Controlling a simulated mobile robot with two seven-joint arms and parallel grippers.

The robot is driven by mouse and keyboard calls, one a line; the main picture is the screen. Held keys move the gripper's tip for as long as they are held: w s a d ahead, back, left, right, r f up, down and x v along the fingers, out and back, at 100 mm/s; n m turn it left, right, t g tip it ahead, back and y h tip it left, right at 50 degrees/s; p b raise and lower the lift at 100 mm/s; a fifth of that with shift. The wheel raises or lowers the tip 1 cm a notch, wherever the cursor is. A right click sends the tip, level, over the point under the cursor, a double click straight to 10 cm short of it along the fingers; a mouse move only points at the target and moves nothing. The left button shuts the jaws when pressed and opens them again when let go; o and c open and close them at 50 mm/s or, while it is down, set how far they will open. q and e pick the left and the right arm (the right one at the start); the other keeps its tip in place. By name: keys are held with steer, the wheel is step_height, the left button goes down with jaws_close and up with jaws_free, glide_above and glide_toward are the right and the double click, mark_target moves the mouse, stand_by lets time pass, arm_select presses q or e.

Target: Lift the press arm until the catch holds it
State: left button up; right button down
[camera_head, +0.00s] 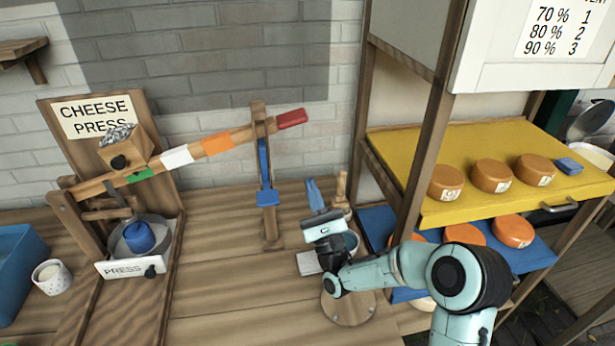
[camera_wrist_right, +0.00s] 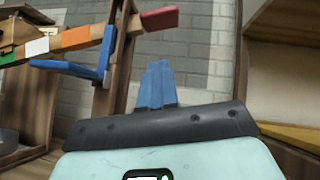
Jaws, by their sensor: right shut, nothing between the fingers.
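The press arm (camera_head: 215,145) is a wooden beam with green, white and orange bands and a red end (camera_head: 291,118). It slopes up to the right and crosses the upright post (camera_head: 271,226) near its top. A blue catch (camera_head: 264,165) hangs on the post below the arm; it also shows in the right wrist view (camera_wrist_right: 72,68). I cannot tell whether the catch bears the arm. My right gripper (camera_head: 312,185) is shut and empty, right of the post and below the red end, apart from both. Its blue fingers show together in the wrist view (camera_wrist_right: 157,80). My left gripper is not in view.
A wooden weight box (camera_head: 126,148) sits on the arm's left part. A blue cheese mould (camera_head: 139,237) stands in the press pan. A shelf with a yellow board (camera_head: 400,150) and several cheeses stands right. A white cup (camera_head: 52,277) and blue tub (camera_head: 17,262) stand left.

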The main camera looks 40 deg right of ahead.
mark_target(291, 126)
steer(key=w+r+p, duration=0.2)
steer(key=w+r, duration=0.4)
steer(key=r, duration=0.3)
steer(key=shift+d+r+p, duration=0.15)
steer(key=shift+d+p, duration=0.1)
steer(key=shift+p, duration=0.05)
